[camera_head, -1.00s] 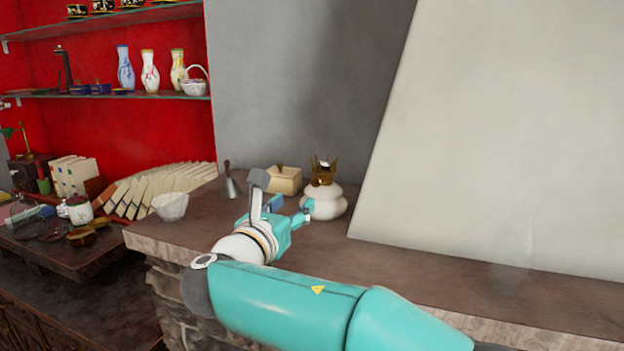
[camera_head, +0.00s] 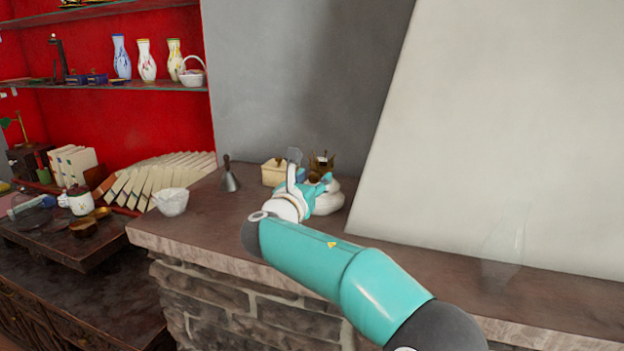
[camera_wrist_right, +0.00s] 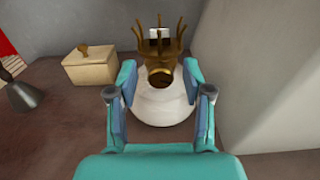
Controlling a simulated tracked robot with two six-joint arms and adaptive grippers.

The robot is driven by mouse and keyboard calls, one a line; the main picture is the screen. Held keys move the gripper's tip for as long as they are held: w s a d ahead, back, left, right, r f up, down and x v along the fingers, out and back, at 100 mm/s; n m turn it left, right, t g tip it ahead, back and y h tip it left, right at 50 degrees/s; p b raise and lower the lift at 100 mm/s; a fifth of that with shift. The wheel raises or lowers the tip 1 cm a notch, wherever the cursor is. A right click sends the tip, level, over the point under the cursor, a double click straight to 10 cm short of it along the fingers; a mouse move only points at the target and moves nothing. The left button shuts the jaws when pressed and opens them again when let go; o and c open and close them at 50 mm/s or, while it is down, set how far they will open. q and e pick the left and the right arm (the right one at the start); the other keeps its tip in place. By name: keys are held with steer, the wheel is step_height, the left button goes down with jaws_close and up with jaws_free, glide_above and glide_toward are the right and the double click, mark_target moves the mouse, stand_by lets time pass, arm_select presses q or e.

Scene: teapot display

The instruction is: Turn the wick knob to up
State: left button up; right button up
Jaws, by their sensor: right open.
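The oil lamp (camera_head: 328,203) stands on the stone ledge. It has a round white body and a brass crown-like burner (camera_head: 322,161) on top. In the right wrist view the white body (camera_wrist_right: 160,106) lies straight ahead, with the round brass wick knob (camera_wrist_right: 160,77) facing me below the prongs. My right gripper (camera_head: 318,181) is at the lamp, partly covering it in the head view. In the wrist view its open fingers (camera_wrist_right: 159,82) are on either side of the knob, with gaps showing between. My left gripper is out of view.
A cream lidded box (camera_head: 275,172) stands close to the left of the lamp, with a grey hand bell (camera_head: 229,180) and a white bowl (camera_head: 171,202) further left. A pale slanted wall (camera_head: 500,130) rises to the right.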

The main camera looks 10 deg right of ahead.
jaws_close()
steer(key=m+b, duration=0.3)
steer(key=shift+f+m, duration=0.15)
steer(key=shift+m, duration=0.25)
steer(key=shift+m+b, duration=1.05)
steer(key=shift+m, duration=0.45)
jaws_free()
steer(key=shift+d, duration=0.1)
